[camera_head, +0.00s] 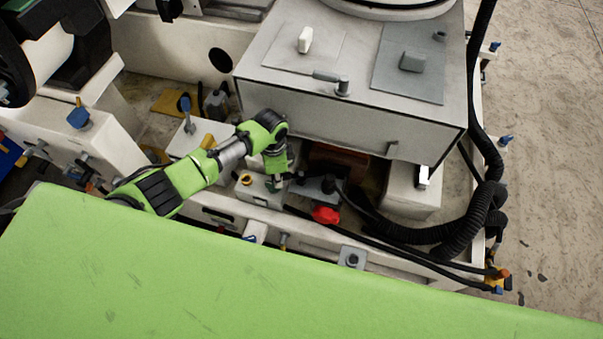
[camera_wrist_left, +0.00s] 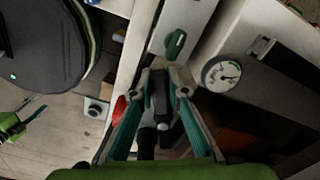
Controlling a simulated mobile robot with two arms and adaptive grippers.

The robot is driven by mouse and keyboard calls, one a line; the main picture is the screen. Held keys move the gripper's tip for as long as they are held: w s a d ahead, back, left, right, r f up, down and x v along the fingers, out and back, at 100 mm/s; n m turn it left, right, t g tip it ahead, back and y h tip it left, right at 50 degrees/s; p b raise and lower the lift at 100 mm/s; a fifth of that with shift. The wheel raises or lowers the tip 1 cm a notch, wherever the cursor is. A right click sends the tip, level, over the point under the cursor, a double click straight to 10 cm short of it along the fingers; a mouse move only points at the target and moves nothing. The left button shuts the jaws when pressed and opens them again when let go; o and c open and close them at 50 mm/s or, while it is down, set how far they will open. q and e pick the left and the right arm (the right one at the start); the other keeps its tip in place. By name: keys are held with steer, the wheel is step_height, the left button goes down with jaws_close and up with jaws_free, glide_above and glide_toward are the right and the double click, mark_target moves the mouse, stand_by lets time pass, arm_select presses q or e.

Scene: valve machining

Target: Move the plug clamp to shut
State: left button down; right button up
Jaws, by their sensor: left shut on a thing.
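My left gripper (camera_head: 274,186) reaches down onto the machine in front of the grey metal housing. In the left wrist view its two teal fingers (camera_wrist_left: 165,82) close around a dark lever-like part (camera_wrist_left: 161,98), which looks like the plug clamp. The clamp's dark body (camera_head: 318,186) shows just right of the gripper in the head view, partly hidden. I cannot tell the clamp's exact angle. A green and dark part at the left edge of the wrist view may be my right gripper (camera_wrist_left: 26,112); its fingers are unclear.
A red knob (camera_head: 325,214) sits close to the clamp, and thick black hoses (camera_head: 430,235) curve at the right. The grey housing (camera_head: 345,125) stands behind the gripper. A round gauge (camera_wrist_left: 221,73) and a green knob (camera_wrist_left: 175,44) lie near the fingers.

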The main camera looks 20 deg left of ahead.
arm_select(q)
steer(key=shift+w+a+m, duration=0.15)
steer(key=shift+w+m, duration=0.25)
steer(key=shift+m, duration=0.1)
steer(key=shift+w+m, duration=0.1)
steer(key=shift+m, duration=0.2)
steer(key=shift+w+b, duration=0.1)
steer(key=shift+b, duration=0.2)
steer(key=shift+w+f+m+b, duration=0.1)
steer(key=shift+w+m+b, duration=0.15)
steer(key=shift+m+b, duration=0.15)
steer(key=shift+w+a+m+b, duration=0.15)
steer(key=shift+w+m+b, duration=0.45)
steer(key=shift+m, duration=0.4)
steer(key=c, duration=1.9)
jaws_free()
